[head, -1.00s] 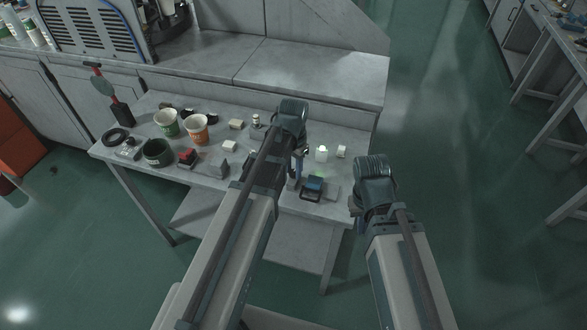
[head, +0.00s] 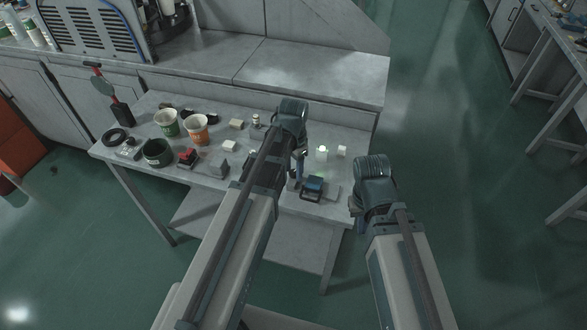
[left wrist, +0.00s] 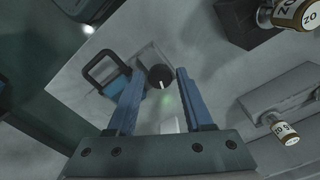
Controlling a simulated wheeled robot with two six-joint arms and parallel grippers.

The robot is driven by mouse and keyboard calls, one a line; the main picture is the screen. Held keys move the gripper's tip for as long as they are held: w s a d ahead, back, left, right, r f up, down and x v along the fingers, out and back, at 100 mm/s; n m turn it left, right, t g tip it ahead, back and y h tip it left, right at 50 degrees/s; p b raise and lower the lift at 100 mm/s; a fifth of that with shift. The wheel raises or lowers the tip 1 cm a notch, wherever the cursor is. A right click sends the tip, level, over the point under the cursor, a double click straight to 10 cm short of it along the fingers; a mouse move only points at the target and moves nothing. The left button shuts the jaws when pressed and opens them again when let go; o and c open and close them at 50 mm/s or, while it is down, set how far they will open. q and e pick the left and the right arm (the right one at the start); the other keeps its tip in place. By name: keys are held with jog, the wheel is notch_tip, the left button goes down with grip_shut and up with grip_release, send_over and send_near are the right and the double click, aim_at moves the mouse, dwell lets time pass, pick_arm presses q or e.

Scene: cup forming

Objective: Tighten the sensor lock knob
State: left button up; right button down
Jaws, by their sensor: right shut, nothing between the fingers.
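The black round knob (left wrist: 161,77) with a white pointer line sits on a light grey block in the left wrist view. My left gripper (left wrist: 160,86) is open, its two blue fingers apart on either side of the knob in that view. I cannot tell how far above the knob the fingertips are. In the head view the left gripper (head: 297,172) points down over the right part of the table, and the knob is not clearly visible there. My right gripper (head: 357,212) is shut and empty, off the table's right front corner.
A blue and black framed device (head: 313,188) stands close to the left gripper. A green cup (head: 166,124), an orange cup (head: 197,130) and several small parts stand further left on the grey table (head: 215,197). Small white items (head: 322,153) stand behind the gripper.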

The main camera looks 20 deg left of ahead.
aim_at(294, 172)
pick_arm(q)
jog(key=shift+o, duration=0.9)
jog(key=shift+r, duration=0.1)
notch_tip(294, 172, up, 14)
jog(key=p, duration=1.3)
jog(key=shift+p, duration=0.4)
jog(key=shift+f, duration=0.2)
